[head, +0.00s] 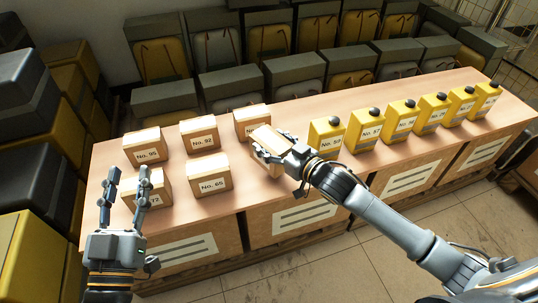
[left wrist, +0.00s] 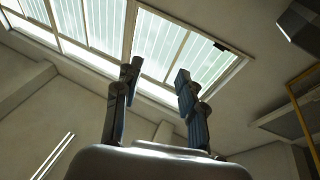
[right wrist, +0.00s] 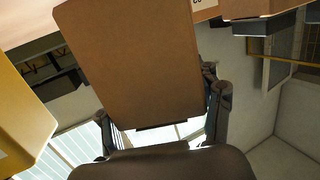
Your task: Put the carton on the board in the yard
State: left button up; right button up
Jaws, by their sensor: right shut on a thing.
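Several small brown cartons with number labels stand on a long wooden counter (head: 300,205), among them the No. 95 carton (head: 143,147), the No. 92 carton (head: 199,134) and the No. 65 carton (head: 211,174). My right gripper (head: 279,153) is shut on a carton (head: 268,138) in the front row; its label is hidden. In the right wrist view this held carton (right wrist: 135,60) fills the space between the fingers. My left gripper (head: 127,185) is open and empty, pointing up in front of a carton whose label ends in 72 (head: 153,190). I cannot make out a board.
A row of yellow containers with black caps (head: 326,137) stands on the counter right of the held carton. Large yellow and grey cases (head: 160,58) are stacked behind it. Dark and yellow cases (head: 30,120) fill the left side. Tiled floor (head: 365,260) is open in front.

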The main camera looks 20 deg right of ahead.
jog(key=shift+w+a+f, duration=0.15)
jog(key=shift+a+f, duration=0.1)
pick_arm(q)
jog(key=s+r+t+h+b, duration=0.2)
jog(key=s+r+t, duration=0.3)
jog(key=r, duration=0.3)
jog(key=shift+s+r+t+h, duration=0.25)
jog(key=shift+r+t+h, duration=0.05)
jog(key=shift+t, duration=0.4)
pick_arm(e)
notch_tip(320, 180, down, 3)
jog(key=shift+w+a+f, duration=0.1)
jog(key=shift+f, duration=0.05)
pick_arm(q)
jog(key=shift+a, duration=0.1)
pick_arm(e)
jog(key=shift+f, duration=0.1)
jog(key=o, duration=1.5)
jog(key=shift+f, duration=0.1)
pick_arm(q)
jog(key=shift+s, duration=0.1)
